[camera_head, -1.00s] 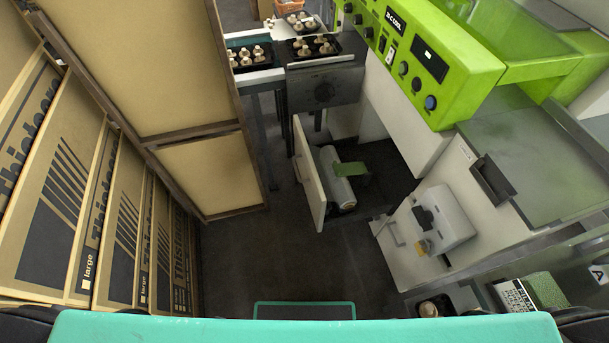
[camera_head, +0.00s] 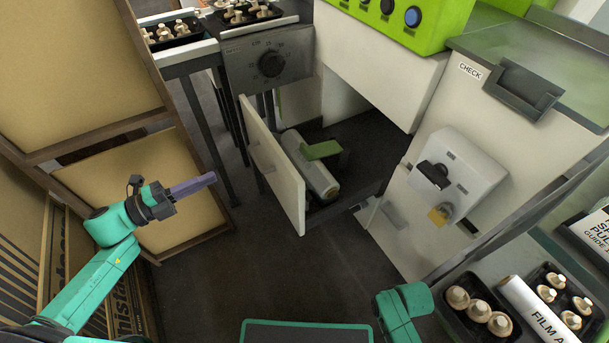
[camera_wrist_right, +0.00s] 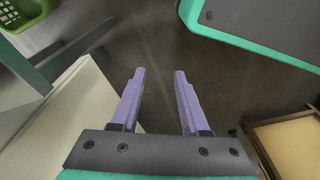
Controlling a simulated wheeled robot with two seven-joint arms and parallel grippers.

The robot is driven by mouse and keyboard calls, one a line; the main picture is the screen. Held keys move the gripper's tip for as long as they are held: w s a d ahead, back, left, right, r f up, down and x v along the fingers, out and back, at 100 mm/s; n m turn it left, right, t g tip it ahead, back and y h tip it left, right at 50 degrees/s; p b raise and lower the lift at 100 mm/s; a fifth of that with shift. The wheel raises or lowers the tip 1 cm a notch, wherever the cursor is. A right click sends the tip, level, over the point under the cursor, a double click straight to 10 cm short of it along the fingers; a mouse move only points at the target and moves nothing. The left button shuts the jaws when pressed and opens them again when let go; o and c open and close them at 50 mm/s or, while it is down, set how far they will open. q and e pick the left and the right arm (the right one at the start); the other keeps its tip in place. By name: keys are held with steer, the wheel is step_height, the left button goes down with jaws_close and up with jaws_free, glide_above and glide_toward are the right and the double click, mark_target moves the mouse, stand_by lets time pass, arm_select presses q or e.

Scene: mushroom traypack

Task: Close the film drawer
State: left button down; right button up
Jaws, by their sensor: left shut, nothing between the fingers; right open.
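The film drawer (camera_head: 273,165) stands pulled out below the green machine, its pale front panel toward the left. A film roll (camera_head: 310,165) with a green piece on it lies inside. My left gripper (camera_head: 208,181), with purple fingers, is shut and empty, a short way left of the drawer front and apart from it. My right gripper (camera_wrist_right: 157,85) shows in the right wrist view, open and empty above the dark floor. In the head view only part of my right arm shows at the bottom; its gripper is hidden there.
A tall brown-framed panel (camera_head: 168,150) and cardboard boxes stand at the left. A grey unit with a dial (camera_head: 271,63) is behind the drawer. A white cabinet with a lock box (camera_head: 457,174) and mushroom trays (camera_head: 476,335) are at the right. Floor before the drawer is clear.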

mark_target(275, 152)
arm_select(q)
steer(key=shift+m+g, duration=0.4)
steer(key=shift+m, duration=0.1)
steer(key=x, duration=0.4)
steer(key=r+x, duration=0.1)
steer(key=x, duration=0.3)
steer(key=s+x, duration=0.1)
steer(key=x, duration=0.4)
steer(key=shift+d+r, duration=0.2)
steer(key=shift+d, duration=0.25)
steer(key=shift+w+d, duration=0.35)
steer(key=shift+d, duration=0.15)
arm_select(e)
steer(key=r, duration=0.2)
steer(key=w+r, duration=0.1)
steer(key=shift+w+a, duration=0.1)
steer(key=shift+a, duration=0.2)
arm_select(q)
steer(key=shift+d, duration=0.1)
arm_select(e)
steer(key=shift+f, duration=0.1)
